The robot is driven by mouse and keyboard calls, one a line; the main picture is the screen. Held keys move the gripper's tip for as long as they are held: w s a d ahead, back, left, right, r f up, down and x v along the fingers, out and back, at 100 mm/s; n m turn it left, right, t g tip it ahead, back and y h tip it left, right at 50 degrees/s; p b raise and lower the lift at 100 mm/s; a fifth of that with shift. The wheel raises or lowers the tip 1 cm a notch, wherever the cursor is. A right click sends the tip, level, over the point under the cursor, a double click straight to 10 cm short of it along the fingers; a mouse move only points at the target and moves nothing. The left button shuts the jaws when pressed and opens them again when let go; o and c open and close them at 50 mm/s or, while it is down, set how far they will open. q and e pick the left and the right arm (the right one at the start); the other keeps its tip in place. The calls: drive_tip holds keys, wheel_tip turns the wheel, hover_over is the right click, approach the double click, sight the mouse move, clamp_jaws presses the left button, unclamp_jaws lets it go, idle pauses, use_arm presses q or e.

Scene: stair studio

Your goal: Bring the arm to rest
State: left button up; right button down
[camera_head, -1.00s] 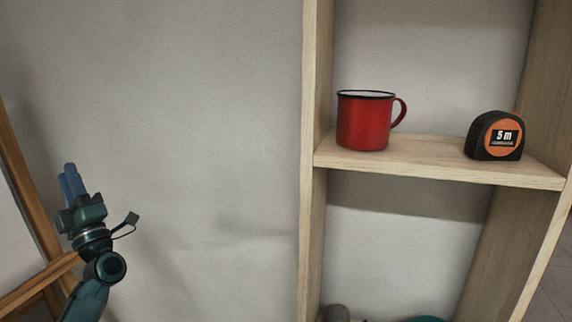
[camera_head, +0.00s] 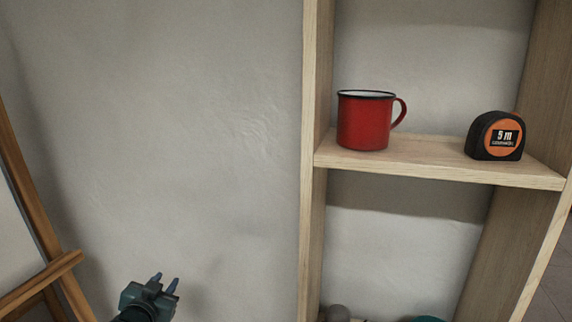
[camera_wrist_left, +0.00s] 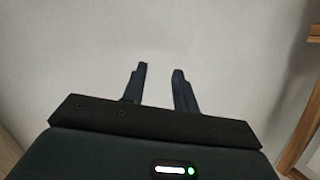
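My left gripper (camera_head: 164,282) is low in the head view, left of the shelf unit and in front of the bare wall. Its two blue fingers point up and stand apart with nothing between them. In the left wrist view the fingers (camera_wrist_left: 160,82) also show a gap, with only plain wall beyond. The rest of my left arm is below the frame. My right gripper is in neither view.
A wooden shelf unit (camera_head: 440,172) stands at the right. Its shelf holds a red mug (camera_head: 363,122) and a tape measure (camera_head: 495,137). Partly hidden items sit lower down. A wooden frame (camera_head: 30,213) leans at the left; bare wall lies between.

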use_arm(q)
drive_tip(key=s+d+f+g+h, duration=0.1)
drive_tip(key=s+d+f, duration=0.35)
drive_tip(key=s, duration=0.25)
drive_tip(key=s+d+f+g+h, duration=0.1)
drive_tip(key=s+d+f, duration=0.3)
drive_tip(key=s+f, duration=0.3)
drive_tip(key=s+d+f+g, duration=0.1)
drive_tip(key=s+d, duration=0.2)
drive_tip(key=s, duration=0.6)
drive_tip(key=s+d+f+g+h, duration=0.1)
drive_tip(key=s+d, duration=0.2)
drive_tip(key=s, duration=0.5)
drive_tip(key=shift+s+f+n+g, duration=0.3)
drive_tip(key=shift+s+f+g, duration=0.05)
drive_tip(key=shift+s+g, duration=0.05)
drive_tip(key=shift+d, duration=0.1)
